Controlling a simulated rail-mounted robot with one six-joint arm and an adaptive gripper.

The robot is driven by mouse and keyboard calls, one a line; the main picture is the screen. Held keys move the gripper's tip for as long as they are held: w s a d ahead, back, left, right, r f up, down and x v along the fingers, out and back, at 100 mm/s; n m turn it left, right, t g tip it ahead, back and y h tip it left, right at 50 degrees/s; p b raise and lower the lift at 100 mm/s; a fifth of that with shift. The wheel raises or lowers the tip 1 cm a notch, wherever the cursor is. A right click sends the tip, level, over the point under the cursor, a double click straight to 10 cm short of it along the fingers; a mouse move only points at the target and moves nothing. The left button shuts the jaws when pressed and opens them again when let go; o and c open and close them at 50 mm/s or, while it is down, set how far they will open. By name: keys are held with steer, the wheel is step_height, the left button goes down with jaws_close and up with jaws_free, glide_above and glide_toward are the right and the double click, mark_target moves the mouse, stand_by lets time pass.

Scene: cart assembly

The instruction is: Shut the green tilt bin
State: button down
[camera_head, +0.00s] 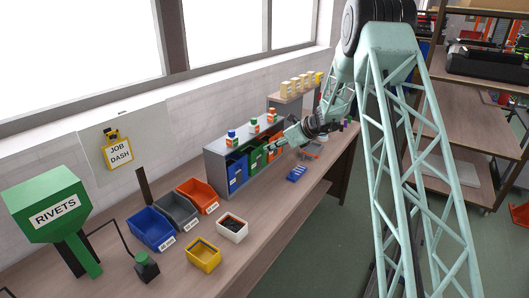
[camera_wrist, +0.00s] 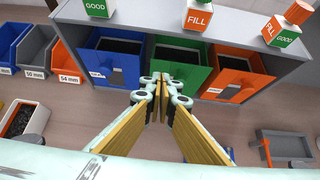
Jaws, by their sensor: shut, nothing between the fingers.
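The green tilt bin (camera_wrist: 196,75) sits between the blue and orange bins in a grey cabinet. In the wrist view its dark inside shows from above, so it stands tilted open. My gripper (camera_wrist: 160,88) is shut and empty, with its fingertips at the front of the green bin, toward its left side. The fingers hide part of its front; I cannot tell whether they touch it. In the head view the green bin (camera_head: 257,160) is partly visible behind my gripper (camera_head: 281,144).
The blue bin (camera_wrist: 112,62) and orange bin (camera_wrist: 238,82) flank it, both showing dark insides. Open trays (camera_head: 150,228) stand left on the bench. A blue item (camera_head: 297,174) and a grey tray (camera_wrist: 287,145) lie nearby.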

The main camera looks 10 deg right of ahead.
steer(key=v, duration=0.6)
steer(key=shift+r, duration=0.2)
steer(key=shift+f, duration=0.1)
